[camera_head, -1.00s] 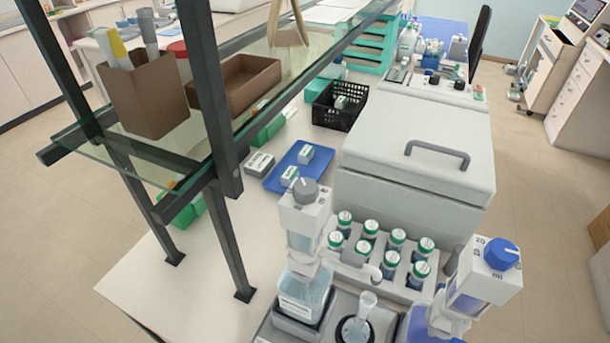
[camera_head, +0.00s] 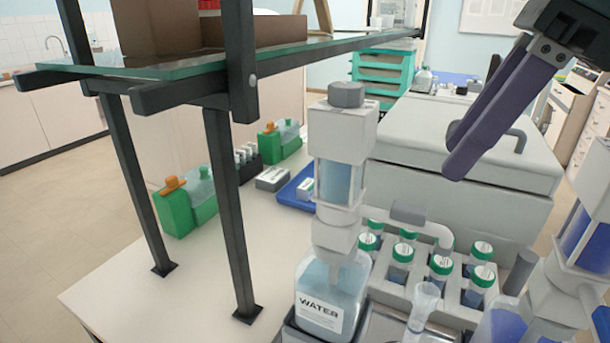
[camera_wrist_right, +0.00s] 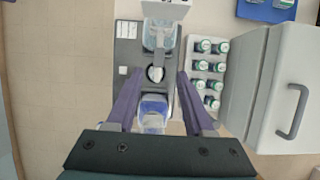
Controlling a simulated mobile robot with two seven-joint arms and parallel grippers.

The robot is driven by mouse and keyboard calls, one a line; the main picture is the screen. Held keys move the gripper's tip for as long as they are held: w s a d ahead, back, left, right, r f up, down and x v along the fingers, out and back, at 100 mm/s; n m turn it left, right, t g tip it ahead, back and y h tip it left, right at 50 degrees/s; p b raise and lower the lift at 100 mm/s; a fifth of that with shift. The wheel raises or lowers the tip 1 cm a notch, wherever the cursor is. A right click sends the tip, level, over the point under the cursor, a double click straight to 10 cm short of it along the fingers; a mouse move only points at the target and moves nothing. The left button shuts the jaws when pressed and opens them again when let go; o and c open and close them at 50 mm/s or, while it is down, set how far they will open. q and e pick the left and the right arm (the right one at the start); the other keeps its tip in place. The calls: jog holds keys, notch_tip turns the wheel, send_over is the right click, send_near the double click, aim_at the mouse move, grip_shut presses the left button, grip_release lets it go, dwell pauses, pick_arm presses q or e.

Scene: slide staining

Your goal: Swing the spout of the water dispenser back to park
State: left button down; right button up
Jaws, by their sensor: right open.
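The water dispenser (camera_head: 337,190) stands upright on a bottle labelled WATER (camera_head: 331,296), with a grey knob (camera_head: 346,95) on top. Its white spout (camera_head: 430,230) reaches out to the right, over the near side of the vial rack, with a grey block (camera_head: 408,212) by it. My right gripper (camera_head: 455,150) is in the air to the right of the dispenser and clear of it, its purple fingers pointing down-left. It is open and empty in the wrist view (camera_wrist_right: 160,75), where a dispenser head (camera_wrist_right: 166,10) shows at the top edge. My left gripper is out of view.
A rack of green-capped vials (camera_head: 440,264) sits right of the dispenser. A funnel (camera_head: 424,300) and a blue-filled dispenser (camera_head: 585,240) stand at front right. A lidded grey machine (camera_head: 470,200) is behind. A glass shelf (camera_head: 190,65) on dark posts stands left.

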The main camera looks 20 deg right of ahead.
aim_at(411, 208)
jog(key=p+x, duration=0.1)
jog(key=x, duration=0.6)
jog(key=shift+a+f, duration=0.15)
jog(key=shift+f, duration=0.1)
grip_shut()
dwell(1.1)
